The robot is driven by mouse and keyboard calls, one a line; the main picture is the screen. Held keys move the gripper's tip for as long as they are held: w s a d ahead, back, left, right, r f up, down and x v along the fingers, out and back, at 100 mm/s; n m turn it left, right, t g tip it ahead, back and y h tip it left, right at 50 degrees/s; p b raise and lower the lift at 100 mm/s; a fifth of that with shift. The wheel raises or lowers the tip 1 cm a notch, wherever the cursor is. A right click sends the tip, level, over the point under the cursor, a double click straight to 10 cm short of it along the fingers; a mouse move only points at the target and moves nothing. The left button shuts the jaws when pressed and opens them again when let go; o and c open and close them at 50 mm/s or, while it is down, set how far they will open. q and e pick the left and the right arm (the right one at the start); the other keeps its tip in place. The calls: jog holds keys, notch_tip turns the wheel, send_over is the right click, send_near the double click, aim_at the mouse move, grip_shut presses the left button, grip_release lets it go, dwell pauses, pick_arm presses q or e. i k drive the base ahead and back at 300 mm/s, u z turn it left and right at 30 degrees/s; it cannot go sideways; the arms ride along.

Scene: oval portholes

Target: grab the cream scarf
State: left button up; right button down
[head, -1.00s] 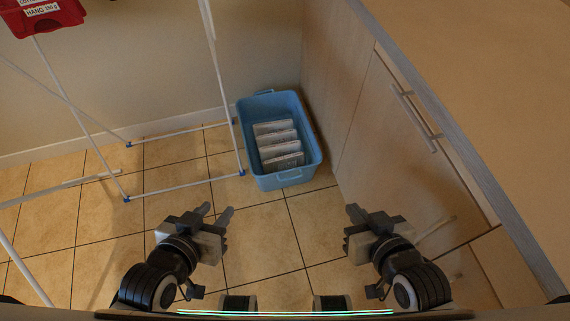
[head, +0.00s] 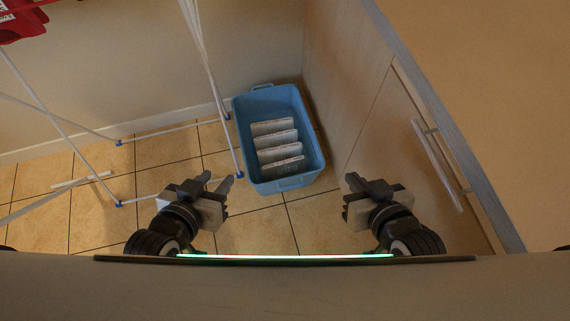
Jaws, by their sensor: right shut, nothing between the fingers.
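No cream scarf can be clearly made out. A blue basket (head: 312,182) stands on the floor at the middle, with several whitish folded items (head: 277,140) in a row inside it. I cannot tell whether one of them is the scarf. My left gripper (head: 219,181) is below and left of the basket in the head view, its two fingers apart and nothing between them. My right gripper (head: 353,181) is below and right of the basket, shut and empty. Neither gripper appears to touch the basket.
A white drying rack (head: 212,92) stands on the left, close beside the basket. A red item (head: 20,22) is cut off at the top left. A wooden cabinet (head: 375,130) with a bar handle (head: 437,165) and a worktop (head: 490,90) are on the right. Tiled floor (head: 260,228) is clear between the grippers.

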aim_at(294, 166)
jog(key=k, duration=0.45)
jog(key=u, duration=1.35)
jog(key=i, duration=1.65)
jog(key=z, duration=3.2)
